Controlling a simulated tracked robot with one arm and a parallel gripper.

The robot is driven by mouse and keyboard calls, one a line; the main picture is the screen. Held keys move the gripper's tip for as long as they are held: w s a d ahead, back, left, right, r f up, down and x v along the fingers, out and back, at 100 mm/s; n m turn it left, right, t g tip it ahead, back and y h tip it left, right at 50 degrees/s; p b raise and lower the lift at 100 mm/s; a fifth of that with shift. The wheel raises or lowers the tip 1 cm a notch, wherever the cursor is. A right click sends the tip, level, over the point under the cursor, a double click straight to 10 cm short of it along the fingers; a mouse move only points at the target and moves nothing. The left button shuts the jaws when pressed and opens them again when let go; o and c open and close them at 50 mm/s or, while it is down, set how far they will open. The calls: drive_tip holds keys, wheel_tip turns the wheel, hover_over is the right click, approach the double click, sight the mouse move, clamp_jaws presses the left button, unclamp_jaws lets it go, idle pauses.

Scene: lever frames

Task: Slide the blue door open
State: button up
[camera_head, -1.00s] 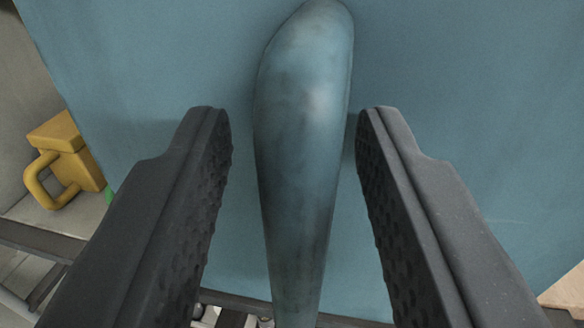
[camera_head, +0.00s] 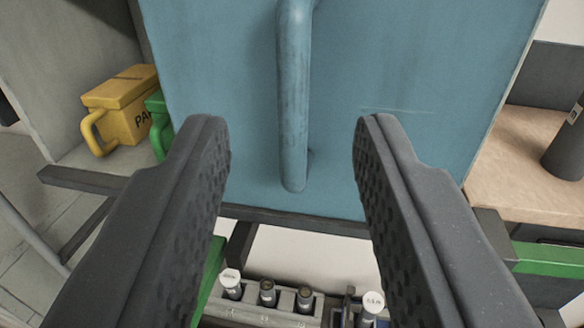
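The blue door (camera_head: 400,110) fills the upper middle of the view. Its blue bar handle (camera_head: 293,110) stands upright on it, with the top end cut off by the picture edge. My gripper (camera_head: 292,125) is open and empty. Its two dark fingers lie left and right of the handle in the picture, with wide gaps on both sides. The handle appears beyond the fingertips, and I see no contact.
A yellow box with a handle (camera_head: 120,105) and a green one (camera_head: 158,125) sit in the compartment left of the door. A dark rail (camera_head: 300,219) runs below the door. Small labelled cylinders (camera_head: 268,292) stand lower down. A beige surface (camera_head: 530,170) with a dark cylinder lies right.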

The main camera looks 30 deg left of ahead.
drive_tip(key=shift+v, duration=1.85)
drive_tip(key=shift+f, duration=0.1)
drive_tip(key=s+d+f+m+h+b, duration=0.1)
drive_tip(key=s+d+f+m+h, duration=0.1)
drive_tip(key=d+f, duration=0.5)
drive_tip(key=s+d+f+m+h+b, duration=0.2)
drive_tip(key=s+d+f+m+h, duration=0.1)
drive_tip(key=d+f+h, duration=0.4)
wheel_tip(320, 180, down, 3)
drive_tip(key=shift+d+f+m+h, duration=0.15)
drive_tip(key=shift+d+m+h, duration=0.25)
drive_tip(key=shift+m, duration=0.3)
drive_tip(key=shift+s, duration=0.15)
idle(0.9)
